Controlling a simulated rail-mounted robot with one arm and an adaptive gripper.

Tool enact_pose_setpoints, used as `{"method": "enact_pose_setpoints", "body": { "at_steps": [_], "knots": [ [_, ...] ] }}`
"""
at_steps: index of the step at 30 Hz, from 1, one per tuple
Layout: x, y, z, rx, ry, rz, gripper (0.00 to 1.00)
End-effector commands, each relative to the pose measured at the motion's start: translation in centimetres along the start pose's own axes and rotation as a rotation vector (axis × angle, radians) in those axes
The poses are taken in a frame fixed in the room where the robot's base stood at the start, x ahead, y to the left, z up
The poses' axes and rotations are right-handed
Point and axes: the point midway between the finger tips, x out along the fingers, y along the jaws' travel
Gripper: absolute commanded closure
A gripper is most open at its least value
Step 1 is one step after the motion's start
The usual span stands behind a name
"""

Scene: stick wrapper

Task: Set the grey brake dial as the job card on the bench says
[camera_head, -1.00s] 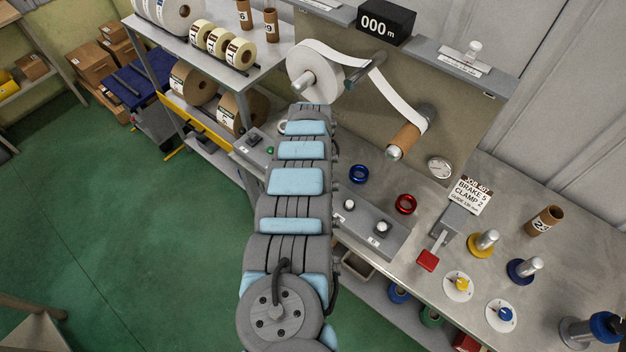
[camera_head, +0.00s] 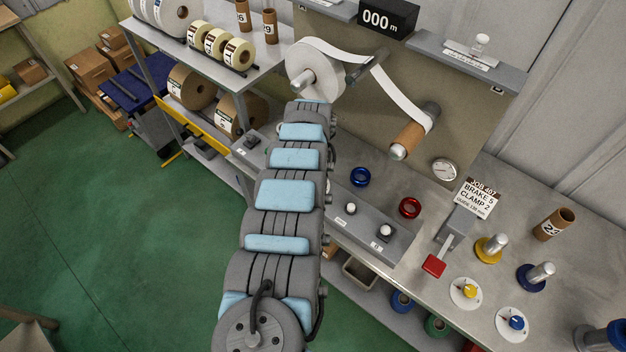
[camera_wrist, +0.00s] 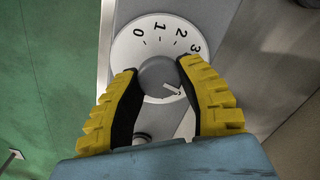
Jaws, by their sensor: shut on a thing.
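The grey brake dial (camera_wrist: 160,74) is in the wrist view, a round grey knob on a white disc (camera_wrist: 128,46) marked 0, 1, 2, 3 along its visible edge. My gripper (camera_wrist: 157,66) has its two yellow fingers shut on the knob from both sides. A white pointer mark (camera_wrist: 172,89) on the knob points to the lower right, past the 3; the numbers there are hidden by the right finger. In the head view my arm hides the dial and gripper. The job card (camera_head: 478,198) on the bench reads "JOB 407, BRAKE 5, CLAMP 2", with a smaller guide line in mm.
Yellow (camera_head: 469,290) and blue (camera_head: 516,322) dials sit at the bench front. Blue (camera_head: 360,177) and red (camera_head: 409,208) rings lie beside the grey button box (camera_head: 372,234). White web runs from the roll (camera_head: 312,68) to a cardboard core (camera_head: 407,140).

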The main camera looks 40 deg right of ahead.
Motion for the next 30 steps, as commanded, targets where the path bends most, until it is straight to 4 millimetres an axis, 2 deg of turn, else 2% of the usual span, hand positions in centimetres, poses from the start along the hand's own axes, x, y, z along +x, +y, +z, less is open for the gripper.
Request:
{"method": "enact_pose_setpoints", "body": {
  "at_steps": [14, 15, 17, 18, 26, 30],
  "knots": [
    [0.19, 0.04, 0.05, 0.011, 0.000, 0.000, 0.97],
    [0.19, 0.04, 0.05, 0.010, 0.000, 0.000, 0.49],
    [0.18, 0.05, 0.04, 0.010, 0.000, 0.000, 0.32],
    [0.16, 0.04, 0.03, 0.011, 0.000, 0.000, 0.29],
    [0.04, 0.01, 0.01, 0.011, 0.000, 0.000, 0.29],
    [-0.67, -0.07, 0.07, 0.011, -0.001, -0.002, 0.29]
  ]
}}
